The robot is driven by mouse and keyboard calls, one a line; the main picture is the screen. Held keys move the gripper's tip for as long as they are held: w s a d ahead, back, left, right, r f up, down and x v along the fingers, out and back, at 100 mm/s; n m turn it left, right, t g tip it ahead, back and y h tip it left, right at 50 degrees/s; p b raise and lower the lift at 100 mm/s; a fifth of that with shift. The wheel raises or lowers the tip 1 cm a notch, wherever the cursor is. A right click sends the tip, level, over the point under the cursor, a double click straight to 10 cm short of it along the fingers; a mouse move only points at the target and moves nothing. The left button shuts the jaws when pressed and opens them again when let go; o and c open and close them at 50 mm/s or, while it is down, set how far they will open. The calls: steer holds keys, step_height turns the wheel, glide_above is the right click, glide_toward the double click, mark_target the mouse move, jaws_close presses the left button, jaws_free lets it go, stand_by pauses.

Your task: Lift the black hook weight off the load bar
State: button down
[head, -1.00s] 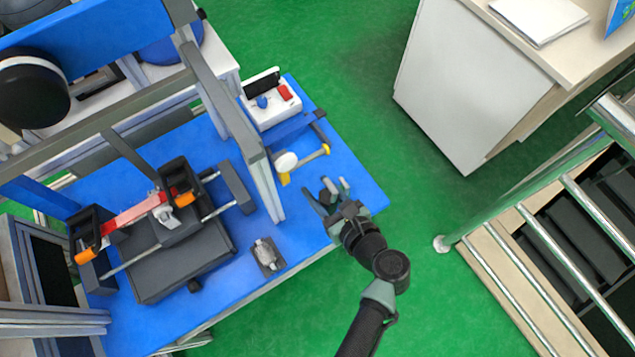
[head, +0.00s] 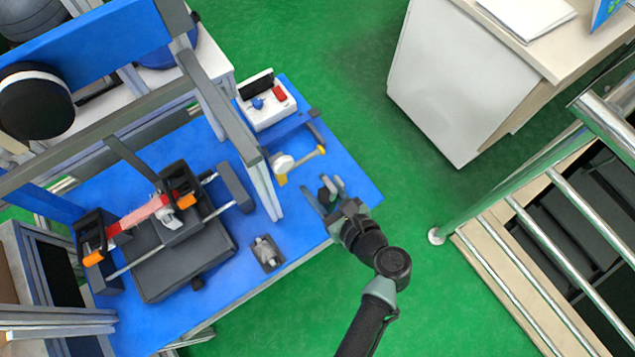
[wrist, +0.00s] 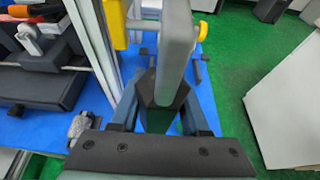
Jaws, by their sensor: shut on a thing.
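In the head view the held piece appears below and apart from the bar. The hook's shape cannot be made out.
A grey upright frame (head: 233,130) stands left of my gripper. A small metal part on a dark plate (head: 267,253) lies on the blue table (head: 225,290). A white cabinet (head: 460,85) and metal railing (head: 500,170) stand right, with open green floor between.

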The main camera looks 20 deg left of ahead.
steer(key=shift+s+d+r+p, duration=0.1)
steer(key=shift+d+r+p, duration=0.1)
steer(key=shift+r+p, duration=0.45)
steer(key=shift+s+d+r+p, duration=0.1)
steer(key=shift+d+r+p, duration=0.1)
steer(key=shift+r+p, duration=0.45)
steer(key=shift+s+d+f+t, duration=0.1)
steer(key=shift+d+t, duration=0.15)
steer(key=shift+t, duration=0.05)
steer(key=s+d+r+m+t+h, duration=0.2)
steer(key=d+r+m+t+h, duration=0.2)
steer(key=d+m+h, duration=0.3)
steer(key=m+h, duration=0.3)
steer(key=shift+s+d+r+t+h, duration=0.15)
steer(key=shift+s+d+t+h, duration=0.15)
steer(key=shift+t, duration=0.1)
